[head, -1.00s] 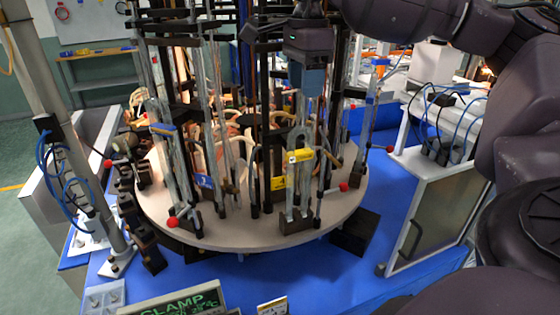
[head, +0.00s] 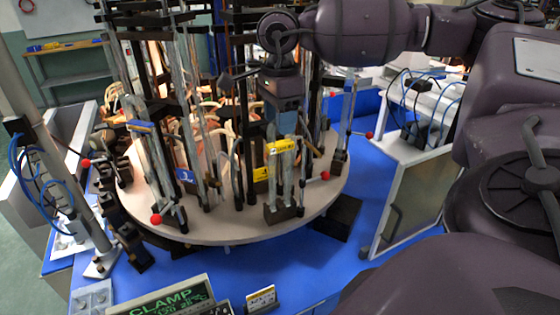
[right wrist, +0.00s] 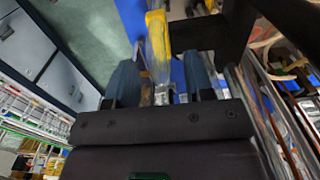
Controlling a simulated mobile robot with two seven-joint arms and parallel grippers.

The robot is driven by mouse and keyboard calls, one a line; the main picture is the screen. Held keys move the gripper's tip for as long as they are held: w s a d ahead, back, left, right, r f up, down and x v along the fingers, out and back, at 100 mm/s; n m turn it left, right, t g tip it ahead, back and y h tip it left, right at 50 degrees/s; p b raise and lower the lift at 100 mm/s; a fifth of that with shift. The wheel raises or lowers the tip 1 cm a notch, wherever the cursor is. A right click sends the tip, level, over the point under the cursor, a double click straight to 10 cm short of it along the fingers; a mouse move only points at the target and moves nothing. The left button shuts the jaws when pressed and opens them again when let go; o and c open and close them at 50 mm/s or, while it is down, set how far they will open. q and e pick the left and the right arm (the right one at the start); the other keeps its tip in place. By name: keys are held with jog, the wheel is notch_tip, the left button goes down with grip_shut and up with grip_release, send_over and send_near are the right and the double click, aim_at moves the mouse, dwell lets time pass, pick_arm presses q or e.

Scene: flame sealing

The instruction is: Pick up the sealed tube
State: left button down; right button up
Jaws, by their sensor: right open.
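A clear glass tube (head: 287,178) with a yellow label stands upright in a dark block at the front of the round turntable (head: 240,228). My right gripper (head: 286,124) is over it in the head view, just above the yellow label. In the right wrist view its two blue fingers (right wrist: 162,82) are apart, open. A clear tube with a yellow label (right wrist: 157,35) shows in the gap between them, and I see no finger closed on it. The tube's upper part is hidden behind the gripper in the head view. My left gripper is out of view.
Several other glass tubes (head: 158,165) and dark upright posts crowd the turntable. Red-knobbed clamps (head: 156,219) stick out at its rim. A white cabinet (head: 415,200) stands to the right, and a green CLAMP display (head: 165,300) is at the front.

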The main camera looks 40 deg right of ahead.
jog(key=shift+f, duration=0.65)
jog(key=shift+c, duration=0.5)
grip_shut()
jog(key=shift+r, duration=0.1)
